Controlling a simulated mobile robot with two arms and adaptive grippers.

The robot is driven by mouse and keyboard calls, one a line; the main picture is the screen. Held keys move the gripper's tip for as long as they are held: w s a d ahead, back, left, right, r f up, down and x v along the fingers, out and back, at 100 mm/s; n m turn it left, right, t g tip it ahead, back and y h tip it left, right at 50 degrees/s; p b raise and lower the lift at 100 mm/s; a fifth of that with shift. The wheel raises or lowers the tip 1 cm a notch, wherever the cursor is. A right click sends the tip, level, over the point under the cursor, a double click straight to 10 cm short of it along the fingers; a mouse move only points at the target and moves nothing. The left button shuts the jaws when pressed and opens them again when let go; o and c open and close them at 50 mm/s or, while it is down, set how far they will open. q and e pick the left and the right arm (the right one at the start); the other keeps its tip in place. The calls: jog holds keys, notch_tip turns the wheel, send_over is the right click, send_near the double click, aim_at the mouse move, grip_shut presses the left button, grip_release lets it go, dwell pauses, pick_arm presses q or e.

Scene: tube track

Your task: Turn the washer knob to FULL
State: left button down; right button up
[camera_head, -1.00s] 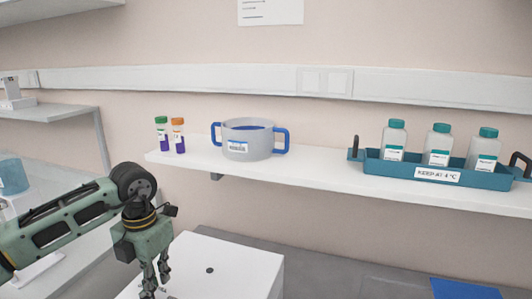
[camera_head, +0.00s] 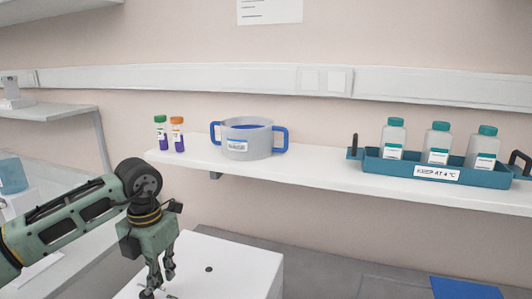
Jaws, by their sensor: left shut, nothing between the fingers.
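A white box-shaped unit (camera_head: 235,265), which may be the washer, stands at the bottom centre of the head view, partly cut off by the lower edge. It has a small dark round spot (camera_head: 209,269) on its top. My left gripper (camera_head: 160,279) points down over the left part of this top, shut and empty. A small dark piece shows at its lower fingertip; I cannot tell whether it is the knob or whether the fingers touch it. No FULL marking can be read. My right gripper is not in view.
A white wall shelf (camera_head: 320,176) holds two capped tubes (camera_head: 169,134), a grey pot with blue handles (camera_head: 248,140) and a teal tray (camera_head: 475,177) with three bottles. A blue flat sheet (camera_head: 465,288) lies at bottom right. Shelving stands at left.

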pick_arm(q)
notch_tip(320, 180, up, 6)
jog(key=p, duration=0.3)
jog(key=shift+f, duration=0.1)
